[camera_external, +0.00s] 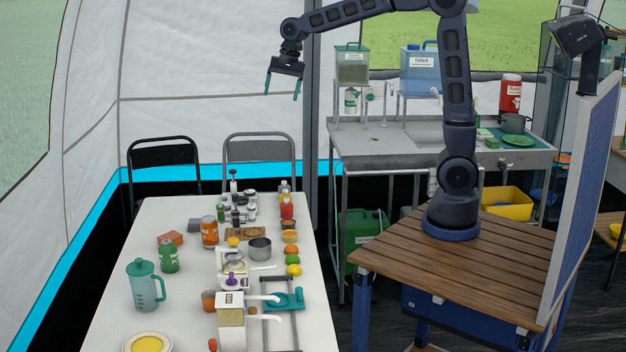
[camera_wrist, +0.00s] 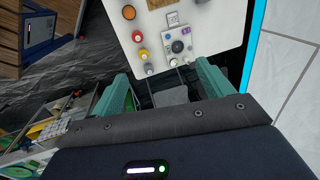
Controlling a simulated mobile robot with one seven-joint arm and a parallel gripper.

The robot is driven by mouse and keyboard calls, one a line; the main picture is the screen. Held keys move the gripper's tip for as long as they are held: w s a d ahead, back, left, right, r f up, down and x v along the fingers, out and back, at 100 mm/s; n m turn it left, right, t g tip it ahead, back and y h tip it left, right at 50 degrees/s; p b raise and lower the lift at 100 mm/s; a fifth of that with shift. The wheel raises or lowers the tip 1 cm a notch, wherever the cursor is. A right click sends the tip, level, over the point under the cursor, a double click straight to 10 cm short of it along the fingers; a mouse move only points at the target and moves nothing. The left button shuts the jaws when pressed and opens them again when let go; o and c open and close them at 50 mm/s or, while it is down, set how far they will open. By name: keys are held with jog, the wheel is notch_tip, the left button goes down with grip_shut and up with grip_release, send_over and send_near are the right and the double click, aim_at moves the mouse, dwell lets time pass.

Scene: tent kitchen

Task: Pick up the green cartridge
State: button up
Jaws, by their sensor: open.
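A small green can-shaped cartridge (camera_external: 168,257) with a pale label stands upright on the white table, at its left side, behind the teal jug. It is the likeliest match for the green cartridge. My gripper (camera_external: 282,92) is raised high above the far end of the table, jaws pointing down, well apart from the cartridge and to its upper right. Its two green fingers are spread with nothing between them. In the wrist view the open gripper (camera_wrist: 163,82) faces the far end of the table, and I cannot make out the cartridge there.
The white table (camera_external: 115,320) is crowded. A teal jug (camera_external: 146,285) and an orange can (camera_external: 209,232) stand near the cartridge, with a reddish block (camera_external: 171,238) behind it. Small bottles and jars fill the far end. Two chairs (camera_external: 258,150) stand behind the table.

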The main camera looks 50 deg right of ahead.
jog(key=w+a+f+m, duration=0.2)
jog(key=w+a+f, duration=0.15)
jog(key=a, duration=0.35)
jog(key=w+a+f+m, duration=0.1)
jog(key=w+a+f, duration=0.25)
jog(key=a, duration=0.35)
jog(key=m+g+h, duration=0.2)
jog(key=m, duration=0.4)
send_near(168, 253)
jog(key=w+d, duration=0.2)
jog(key=w, duration=0.1)
jog(key=shift+d+f, duration=0.15)
jog(key=shift+f, duration=0.15)
jog(key=shift+s+a+f, duration=0.1)
jog(key=shift+a+f, duration=0.1)
jog(key=shift+f, duration=0.35)
notch_tip(168, 253, down, 10)
jog(key=shift+s+f, duration=0.1)
jog(key=shift+s, duration=0.1)
jog(key=c, duration=1.2)
